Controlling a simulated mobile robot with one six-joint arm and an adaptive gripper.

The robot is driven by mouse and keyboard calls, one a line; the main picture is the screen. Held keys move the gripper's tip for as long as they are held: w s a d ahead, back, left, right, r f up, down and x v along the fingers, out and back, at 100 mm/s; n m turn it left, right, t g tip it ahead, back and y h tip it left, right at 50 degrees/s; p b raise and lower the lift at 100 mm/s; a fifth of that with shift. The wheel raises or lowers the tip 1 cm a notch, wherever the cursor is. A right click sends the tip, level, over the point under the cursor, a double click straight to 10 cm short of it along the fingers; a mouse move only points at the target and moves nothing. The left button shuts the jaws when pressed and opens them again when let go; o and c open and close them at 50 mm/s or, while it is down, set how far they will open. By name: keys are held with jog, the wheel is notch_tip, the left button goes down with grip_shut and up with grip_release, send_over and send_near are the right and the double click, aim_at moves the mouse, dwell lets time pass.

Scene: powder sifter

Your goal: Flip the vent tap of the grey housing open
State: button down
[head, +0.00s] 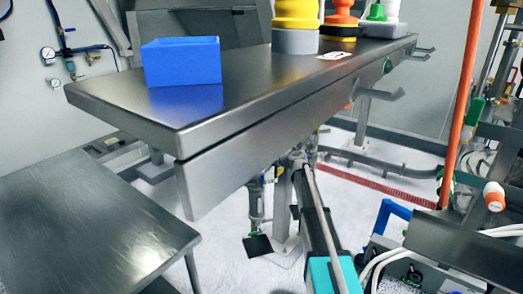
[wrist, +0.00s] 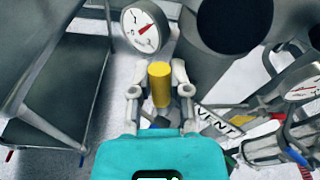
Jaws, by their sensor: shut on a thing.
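In the wrist view my gripper (wrist: 160,88) is shut on a yellow cylindrical handle (wrist: 160,85), with one finger on each side of it. I take this handle to be the vent tap; its pivot and the pipe below are hidden behind my gripper. A white label reading VENT (wrist: 220,122) lies to the right of my fingers. The grey housing (wrist: 205,72) stands just behind and to the right, with a dark round opening or face on top.
A round gauge (wrist: 146,27) stands close behind my fingers, and another gauge (wrist: 303,88) is at the right. A steel table (head: 260,80) overhangs this area and carries a blue bin (head: 182,62). A lower steel table (head: 85,225) stands at the left.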

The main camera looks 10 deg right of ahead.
jog(key=shift+s+a+f+n+g+h+p, duration=0.15)
jog(key=shift+a+f+n+h+p, duration=0.4)
jog(key=shift+n+h, duration=0.95)
jog(key=shift+s+a+f+n+g+h+p, duration=0.1)
jog(key=shift+a+f+n+g+h+p, duration=0.15)
jog(key=shift+a+f+n+h, duration=0.7)
jog(key=shift+s+a+f+n+g+h+p, duration=0.1)
jog(key=shift+a+f+n+g+h+p, duration=0.2)
jog(key=shift+f+n+h, duration=1.15)
jog(key=shift+r+n+h, duration=0.6)
jog(key=shift+h, duration=0.1)
jog(key=c, duration=0.6)
grip_release()
jog(key=shift+w+r+y, duration=0.1)
jog(key=shift+r+y, duration=0.1)
jog(key=shift+y, duration=0.1)
